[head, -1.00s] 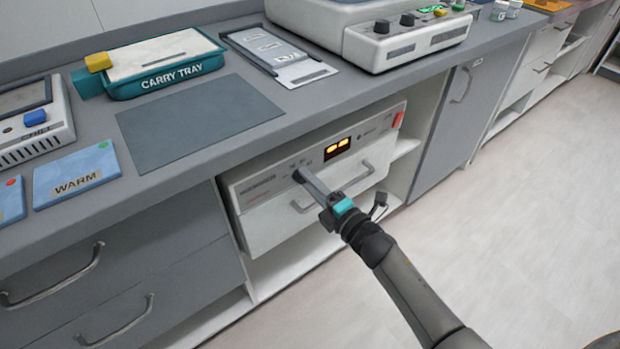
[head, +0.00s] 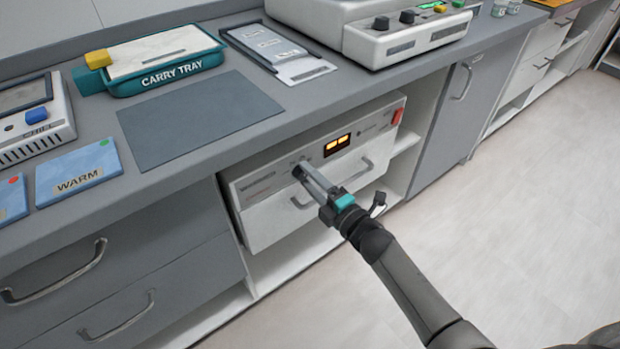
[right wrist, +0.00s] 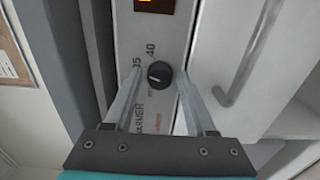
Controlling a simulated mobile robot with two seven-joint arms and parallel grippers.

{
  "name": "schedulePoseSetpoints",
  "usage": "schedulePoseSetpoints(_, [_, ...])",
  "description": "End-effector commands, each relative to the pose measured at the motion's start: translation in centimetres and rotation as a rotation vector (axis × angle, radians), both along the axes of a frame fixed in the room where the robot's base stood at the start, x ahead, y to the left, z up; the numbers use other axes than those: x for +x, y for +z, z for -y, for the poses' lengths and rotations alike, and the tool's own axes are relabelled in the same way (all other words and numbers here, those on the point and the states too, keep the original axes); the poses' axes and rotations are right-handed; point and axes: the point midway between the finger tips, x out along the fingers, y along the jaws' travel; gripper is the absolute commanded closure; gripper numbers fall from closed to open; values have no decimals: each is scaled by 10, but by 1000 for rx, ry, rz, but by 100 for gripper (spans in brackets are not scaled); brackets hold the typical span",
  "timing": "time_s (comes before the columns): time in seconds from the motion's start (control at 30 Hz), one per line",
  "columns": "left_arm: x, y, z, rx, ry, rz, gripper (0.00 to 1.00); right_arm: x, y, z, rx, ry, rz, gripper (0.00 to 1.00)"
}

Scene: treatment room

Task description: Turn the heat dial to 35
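The heat dial (right wrist: 160,73) is a small black knob with a white mark, on the light front panel of the warmer (head: 262,180). In the right wrist view the numbers 35 and 40 are printed beside it, and the mark points left, its exact setting too small to tell. My left gripper is not in view.
The warmer has a lit orange display (head: 337,145), a red switch (head: 397,116) and a drawer handle (head: 345,182) below the dial. It sits under the counter edge.

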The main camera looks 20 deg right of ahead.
Motion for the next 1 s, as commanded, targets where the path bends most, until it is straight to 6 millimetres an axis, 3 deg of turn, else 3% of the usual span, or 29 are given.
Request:
schedulePoseSetpoints(0.1, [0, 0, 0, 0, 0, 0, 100, 0, 0, 0, -1, 0, 0, 30])
schedulePoseSetpoints(0.37, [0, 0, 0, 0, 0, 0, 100, -1, 0, 0, -1, 0, 0, 30])
schedulePoseSetpoints(0.53, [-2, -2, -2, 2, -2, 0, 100, -11, 0, 4, -2, 1, -2, 30])
schedulePoseSetpoints(1.0, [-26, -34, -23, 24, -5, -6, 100, -91, 0, 33, 0, 0, -4, 30])
